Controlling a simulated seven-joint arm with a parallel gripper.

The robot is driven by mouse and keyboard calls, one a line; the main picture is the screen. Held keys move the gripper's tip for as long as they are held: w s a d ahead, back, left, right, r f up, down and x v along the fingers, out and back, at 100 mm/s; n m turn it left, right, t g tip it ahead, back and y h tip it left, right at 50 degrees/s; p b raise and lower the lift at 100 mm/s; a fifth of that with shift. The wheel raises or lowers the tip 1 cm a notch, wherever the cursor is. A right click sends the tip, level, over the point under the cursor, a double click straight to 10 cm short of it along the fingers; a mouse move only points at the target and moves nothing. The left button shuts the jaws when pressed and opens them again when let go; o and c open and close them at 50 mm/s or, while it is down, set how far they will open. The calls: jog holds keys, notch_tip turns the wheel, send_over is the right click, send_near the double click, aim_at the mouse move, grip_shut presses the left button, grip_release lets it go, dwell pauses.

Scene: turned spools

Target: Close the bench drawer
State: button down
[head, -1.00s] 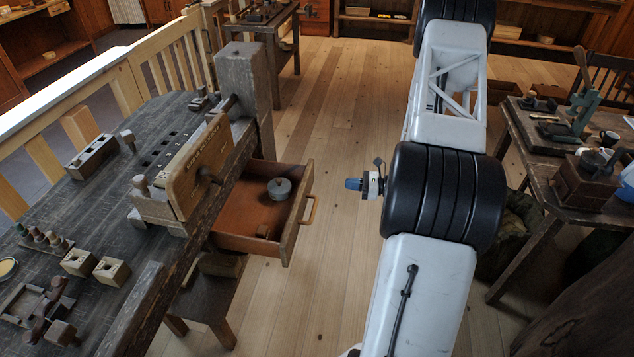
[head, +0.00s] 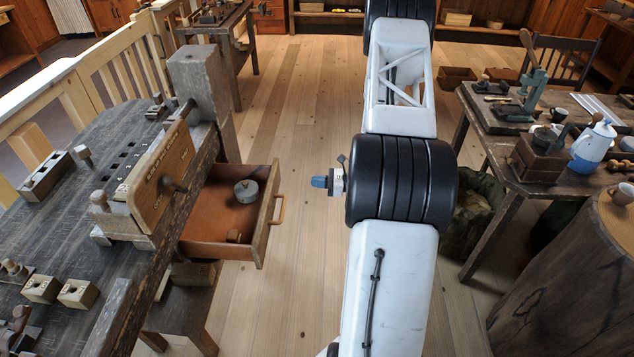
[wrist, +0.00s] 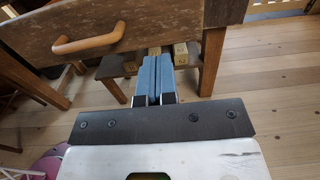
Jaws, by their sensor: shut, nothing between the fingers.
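The bench drawer (head: 226,248) stands pulled out of the dark workbench at left in the head view. Its front carries a wooden handle (head: 279,209). A round grey piece (head: 246,190) and a small brown block (head: 234,236) lie inside. My gripper (head: 314,181) is to the right of the drawer, its blue fingers pointing left, partly hidden by my arm. The fingers are shut, empty and apart from the drawer. In the wrist view the drawer front (wrist: 170,28) spans the top, with the handle (wrist: 88,42) left of the blue fingertips (wrist: 156,58).
A wooden stool (head: 182,312) with blocks stands below the drawer. A vise (head: 160,178) sits on the bench edge. A cluttered table (head: 500,165) and a thick stump (head: 560,285) stand at right. The plank floor between bench and table is open.

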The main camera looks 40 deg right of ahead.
aim_at(277, 180)
jog(key=x, duration=1.2)
jog(key=shift+a, duration=0.1)
jog(key=shift+w+a, duration=0.1)
jog(key=shift+w, duration=0.05)
jog(key=x, duration=2.3)
jog(key=shift+w+a+f, duration=0.1)
jog(key=shift+w+a, duration=0.15)
jog(key=v, duration=1.5)
jog(key=shift+w+a, duration=0.1)
